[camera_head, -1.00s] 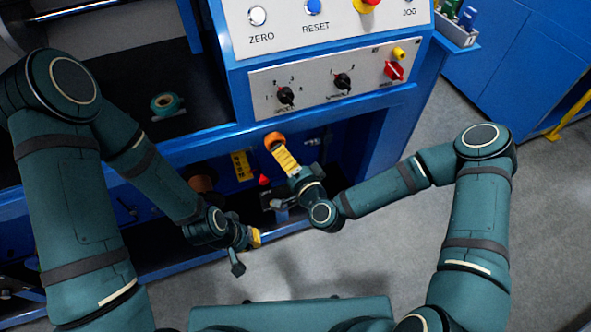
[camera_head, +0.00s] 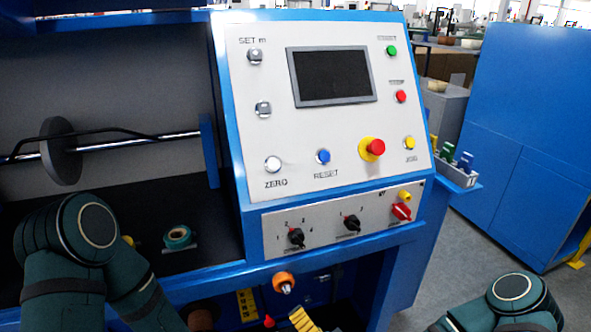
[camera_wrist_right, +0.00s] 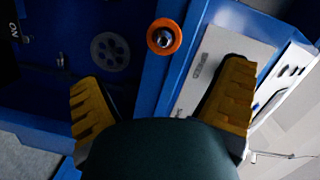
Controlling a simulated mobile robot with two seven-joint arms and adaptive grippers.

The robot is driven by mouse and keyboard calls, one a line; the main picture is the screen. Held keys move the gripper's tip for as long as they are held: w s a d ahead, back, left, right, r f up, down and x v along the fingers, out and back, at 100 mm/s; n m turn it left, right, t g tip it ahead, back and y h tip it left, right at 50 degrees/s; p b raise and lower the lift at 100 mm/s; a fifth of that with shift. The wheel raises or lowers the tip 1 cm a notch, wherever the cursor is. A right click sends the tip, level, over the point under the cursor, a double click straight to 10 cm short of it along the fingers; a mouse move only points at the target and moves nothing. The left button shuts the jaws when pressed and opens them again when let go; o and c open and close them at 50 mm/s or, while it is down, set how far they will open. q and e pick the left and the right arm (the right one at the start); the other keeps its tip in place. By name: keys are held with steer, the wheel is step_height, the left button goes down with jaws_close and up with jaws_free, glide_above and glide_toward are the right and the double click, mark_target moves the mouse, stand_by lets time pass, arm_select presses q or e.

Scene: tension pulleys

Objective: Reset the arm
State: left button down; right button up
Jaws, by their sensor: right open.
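My right gripper shows in the right wrist view (camera_wrist_right: 160,98) with its two yellow-padded fingers wide apart and nothing between them. In the camera_head view, one yellow finger of it (camera_head: 303,318) shows at the bottom edge, just below an orange knob (camera_head: 285,283) on the blue machine front. The wrist view shows the orange knob (camera_wrist_right: 164,37) beyond the fingertips, apart from both. My right arm (camera_head: 515,300) is bent at the lower right. My left arm (camera_head: 75,250) is at the lower left; its gripper is out of view.
The control panel (camera_head: 330,185) has a dark screen (camera_head: 332,76), coloured buttons and a red emergency knob (camera_head: 372,149). Switches sit on the panel below. A green tape roll (camera_head: 177,237) lies on the black shelf at left. A blue cabinet (camera_head: 540,130) stands at right, with grey floor between.

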steer(key=s+f+n+g, duration=0.5)
steer(key=f+g, duration=0.2)
steer(key=f, duration=0.1)
steer(key=s+d+f+n+g+h, duration=0.1)
steer(key=s+d+f+g+h, duration=0.2)
steer(key=s+d+g, duration=0.3)
steer(key=shift+s+d+f+h, duration=0.15)
steer(key=shift+s+d+h, duration=0.35)
steer(key=shift+s+d, duration=0.15)
steer(key=shift+a, duration=0.1)
